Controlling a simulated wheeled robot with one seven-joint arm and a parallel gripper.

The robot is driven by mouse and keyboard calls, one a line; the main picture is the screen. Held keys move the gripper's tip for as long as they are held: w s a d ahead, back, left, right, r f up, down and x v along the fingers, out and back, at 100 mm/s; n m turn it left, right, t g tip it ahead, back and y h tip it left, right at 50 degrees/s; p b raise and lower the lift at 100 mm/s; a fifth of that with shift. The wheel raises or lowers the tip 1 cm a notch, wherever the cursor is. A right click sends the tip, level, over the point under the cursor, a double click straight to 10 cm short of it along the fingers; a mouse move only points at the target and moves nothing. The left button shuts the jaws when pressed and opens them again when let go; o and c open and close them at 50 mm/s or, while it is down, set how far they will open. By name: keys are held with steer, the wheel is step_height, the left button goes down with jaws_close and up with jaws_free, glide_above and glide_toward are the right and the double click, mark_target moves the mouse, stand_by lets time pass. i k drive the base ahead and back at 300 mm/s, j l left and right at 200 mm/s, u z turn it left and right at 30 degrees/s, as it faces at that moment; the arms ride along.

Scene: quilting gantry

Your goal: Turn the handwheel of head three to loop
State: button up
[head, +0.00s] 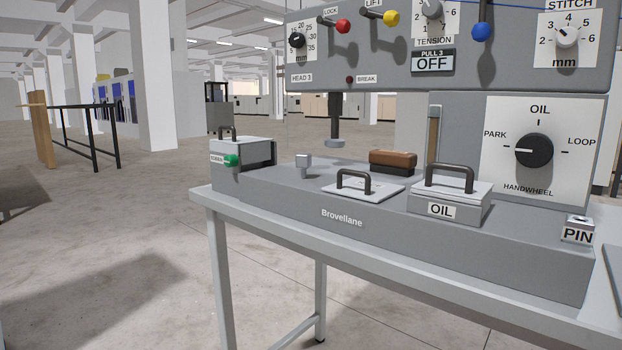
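The handwheel (535,151) is a round black knob on a white dial plate (503,185) at the right of the machine in the head view. The plate reads PARK at left, OIL at top and LOOP at right. The white pointer line on the knob points left, to the PARK mark. A HEAD 3 label (301,78) is on the grey upper panel (400,75) of the same machine. My gripper is not in view, and nothing touches the handwheel.
A lidded OIL box (441,210), a handled plate (362,190) and a brown-topped block (393,159) sit on the machine bed (290,208). A PIN block (578,230) is at its right end. Red, yellow and blue knobs project from the upper panel.

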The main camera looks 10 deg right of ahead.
mark_target(533, 150)
steer(key=z, duration=1.3)
